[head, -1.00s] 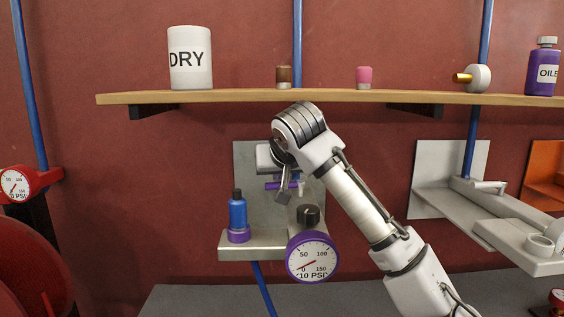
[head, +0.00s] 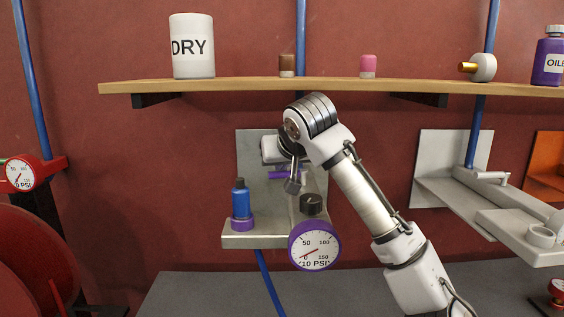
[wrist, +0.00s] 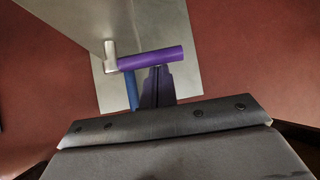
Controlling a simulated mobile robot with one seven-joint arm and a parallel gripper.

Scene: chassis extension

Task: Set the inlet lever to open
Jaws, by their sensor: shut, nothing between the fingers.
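The inlet lever has a purple handle (head: 280,175) and sits on the grey metal panel below the shelf, partly hidden by my gripper. In the wrist view the purple handle (wrist: 152,58) lies sideways, running right from a pale metal pivot (wrist: 110,55). My gripper (head: 292,187) is at the lever, its fingers pointing down in the head view. In the wrist view its dark shut fingers (wrist: 158,75) are right beside the handle's lower edge, with nothing held between them. I cannot tell whether they touch the handle.
The panel's ledge (head: 265,240) carries a blue bottle (head: 240,202) on the left, with a black knob (head: 312,204) and purple-rimmed gauge (head: 314,246) on the right. The wooden shelf (head: 340,86) runs above my arm. Another grey fixture (head: 450,165) stands at right.

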